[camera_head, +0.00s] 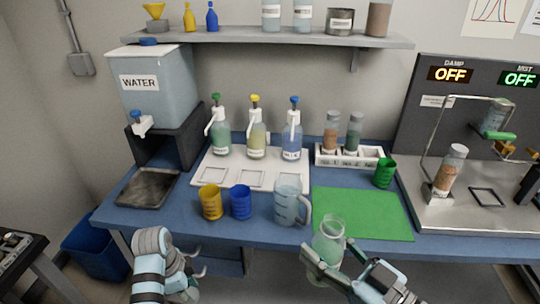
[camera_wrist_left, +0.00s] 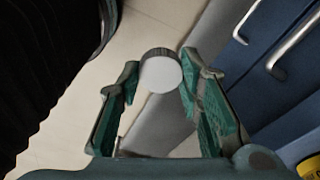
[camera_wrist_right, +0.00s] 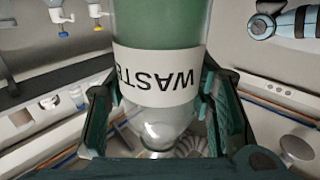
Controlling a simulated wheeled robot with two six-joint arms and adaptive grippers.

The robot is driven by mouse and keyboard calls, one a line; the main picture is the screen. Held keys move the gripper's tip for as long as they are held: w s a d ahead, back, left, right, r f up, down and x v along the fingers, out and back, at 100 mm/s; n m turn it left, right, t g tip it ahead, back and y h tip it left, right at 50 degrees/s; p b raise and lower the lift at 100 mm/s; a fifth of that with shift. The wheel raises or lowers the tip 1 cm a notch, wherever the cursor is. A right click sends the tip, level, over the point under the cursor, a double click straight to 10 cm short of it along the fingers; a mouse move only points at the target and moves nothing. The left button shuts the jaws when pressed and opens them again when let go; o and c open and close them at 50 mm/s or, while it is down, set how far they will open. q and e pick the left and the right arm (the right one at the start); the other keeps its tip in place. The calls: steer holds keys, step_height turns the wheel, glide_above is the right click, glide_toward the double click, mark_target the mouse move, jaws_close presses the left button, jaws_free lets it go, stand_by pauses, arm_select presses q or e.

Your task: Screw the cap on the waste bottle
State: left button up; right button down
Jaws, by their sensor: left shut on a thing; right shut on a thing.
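The waste bottle (camera_head: 328,238) is clear with green contents. In the right wrist view it shows upside down (camera_wrist_right: 158,78), with a white WASTE label. My right gripper (camera_head: 328,256) is shut on the bottle and holds it in front of the table's front edge. No cap shows on its neck in the head view. My left gripper (camera_head: 196,264) is to the left, below the table edge. In the left wrist view it is shut on a round white cap (camera_wrist_left: 161,74). The cap cannot be made out in the head view. The two grippers are well apart.
A glass jug (camera_head: 287,207), a blue cup (camera_head: 241,202) and a yellow cup (camera_head: 211,202) stand near the table's front edge. A green mat (camera_head: 375,215) lies behind the bottle. A blue bin (camera_head: 92,250) stands at the left. The space between my grippers is free.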

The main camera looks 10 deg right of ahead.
steer(key=shift+a, duration=0.15)
steer(key=shift+w+a, duration=0.15)
steer(key=shift+a, duration=0.1)
steer(key=a+r+n+g+y, duration=0.1)
steer(key=a+n+g+y, duration=0.2)
steer(key=a, duration=0.9)
steer(key=shift+w+a+r+y, duration=0.3)
steer(key=shift+w+r+y, duration=0.15)
steer(key=shift+y, duration=0.15)
steer(key=shift+f, duration=0.1)
steer(key=d+f+m+t+h, duration=0.1)
steer(key=d, duration=0.3)
steer(key=d+m+t+h, duration=0.1)
steer(key=d+h, duration=0.1)
steer(key=d, duration=0.2)
steer(key=d+f+m+t+h, duration=0.1)
steer(key=d, duration=0.3)
steer(key=shift+s+d+f+h, duration=0.1)
steer(key=shift+d+f+h, duration=0.25)
steer(key=shift+d+h, duration=0.05)
steer(key=shift+s+d+r+y, duration=0.3)
steer(key=shift+s+r, duration=0.2)
steer(key=shift+r, duration=0.05)
